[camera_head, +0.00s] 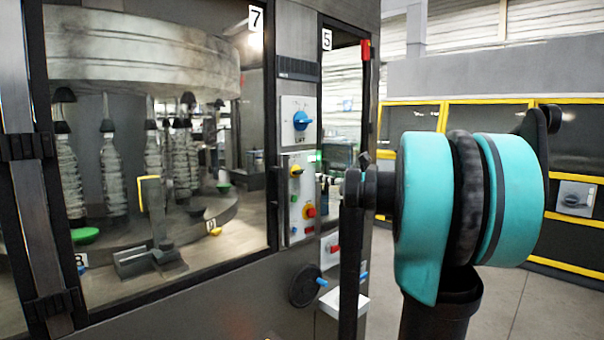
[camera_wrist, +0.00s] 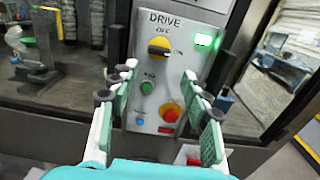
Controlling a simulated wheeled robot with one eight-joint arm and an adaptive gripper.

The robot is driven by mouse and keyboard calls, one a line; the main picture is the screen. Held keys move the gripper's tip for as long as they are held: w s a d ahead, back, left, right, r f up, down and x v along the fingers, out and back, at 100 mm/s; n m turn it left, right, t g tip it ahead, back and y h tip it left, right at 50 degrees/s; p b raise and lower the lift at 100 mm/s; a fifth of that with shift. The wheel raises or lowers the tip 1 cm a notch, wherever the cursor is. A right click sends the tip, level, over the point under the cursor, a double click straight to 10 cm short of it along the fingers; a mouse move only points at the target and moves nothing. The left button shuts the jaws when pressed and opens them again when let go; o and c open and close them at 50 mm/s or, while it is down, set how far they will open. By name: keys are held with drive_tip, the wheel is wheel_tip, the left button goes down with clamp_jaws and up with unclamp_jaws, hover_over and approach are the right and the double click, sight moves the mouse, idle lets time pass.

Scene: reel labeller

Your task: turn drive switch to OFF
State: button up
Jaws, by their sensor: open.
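The drive switch (camera_wrist: 160,47) is a yellow round knob with a dark bar, below the words DRIVE and OFF on a grey panel (camera_wrist: 187,62). Its bar lies roughly sideways, not upright toward OFF; small lettering stands to its right. The switch also shows in the head view (camera_head: 296,171), on the machine's front. My gripper (camera_wrist: 159,72) is open and empty, its green-padded fingers spread to either side of the panel's lower controls. Its tips appear below the switch in the wrist view and apart from it. In the head view my arm mostly hides the gripper.
A lit green lamp (camera_wrist: 203,40) is right of the switch. Below are a green button (camera_wrist: 147,88), a red button on yellow (camera_wrist: 171,113) and a blue button (camera_wrist: 139,121). A blue switch (camera_head: 301,121) sits above the panel. Glazed doors (camera_head: 160,150) flank it.

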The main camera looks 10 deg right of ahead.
sight(301, 171)
drive_tip(key=x, duration=1.2)
drive_tip(key=shift+w+a, duration=0.2)
drive_tip(key=shift+w, duration=0.05)
drive_tip(key=c, duration=0.9)
